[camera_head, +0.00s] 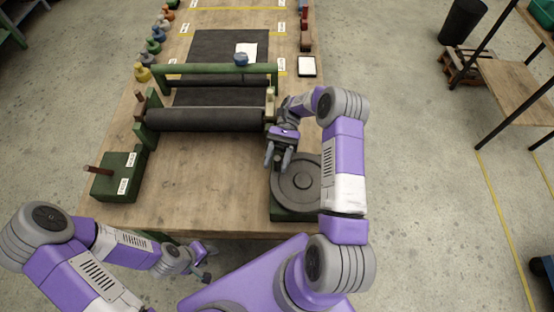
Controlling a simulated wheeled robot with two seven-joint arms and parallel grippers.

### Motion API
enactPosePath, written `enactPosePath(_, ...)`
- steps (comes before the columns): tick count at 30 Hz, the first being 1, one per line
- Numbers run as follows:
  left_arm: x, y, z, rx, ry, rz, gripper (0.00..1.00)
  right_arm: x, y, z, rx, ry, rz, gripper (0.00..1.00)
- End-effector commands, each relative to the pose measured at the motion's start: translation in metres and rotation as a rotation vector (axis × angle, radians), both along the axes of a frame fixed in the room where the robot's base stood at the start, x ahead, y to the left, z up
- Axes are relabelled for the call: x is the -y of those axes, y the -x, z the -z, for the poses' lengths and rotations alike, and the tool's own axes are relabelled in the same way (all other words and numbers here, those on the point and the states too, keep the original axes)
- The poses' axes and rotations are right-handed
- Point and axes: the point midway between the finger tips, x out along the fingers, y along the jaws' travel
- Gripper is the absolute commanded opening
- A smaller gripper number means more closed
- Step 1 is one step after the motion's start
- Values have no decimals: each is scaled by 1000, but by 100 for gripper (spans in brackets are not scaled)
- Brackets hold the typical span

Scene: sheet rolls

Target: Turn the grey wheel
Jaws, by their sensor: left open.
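The grey wheel (300,186) is a round dark disc lying flat on a green base at the front right of the wooden table. My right gripper (278,160) is over the wheel's far left edge, fingers pointing down and apart with nothing between them. I cannot tell whether its fingertips touch the wheel. My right arm covers part of the wheel's right side. My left gripper (207,263) is open and empty, off the table's front edge and well left of the wheel.
A roller press with a dark roller (205,119) and green frame stands behind the wheel. A green box (118,183) with a brown handle sits at the left. Several coloured weights line the table's far left edge. The table's front middle (205,190) is clear.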

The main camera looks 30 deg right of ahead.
Motion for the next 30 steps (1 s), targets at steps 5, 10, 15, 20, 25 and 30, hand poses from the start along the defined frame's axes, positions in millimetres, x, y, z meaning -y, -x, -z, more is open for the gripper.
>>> enactPosePath(5, 0, 0, 0, 0, 0, 0, 46, 0, 0, 0, -1, 1, 0, 44)
enactPosePath(10, 0, 0, -5, 0, 0, 0, 46, 1, 0, -9, 0, 0, 2, 44)
enactPosePath(15, 0, 0, -21, 0, 0, 0, 46, 1, 0, -40, 1, -2, 3, 44)
enactPosePath(20, 0, 0, -39, 0, 0, 0, 46, 1, 0, -72, 1, -1, 2, 44)
enactPosePath(25, 0, 0, -50, 0, 0, 0, 46, 0, 0, -93, 0, 0, 1, 44)
enactPosePath(30, 0, 0, -53, 0, 0, 0, 46, 0, 0, -100, -1, 0, 0, 44)
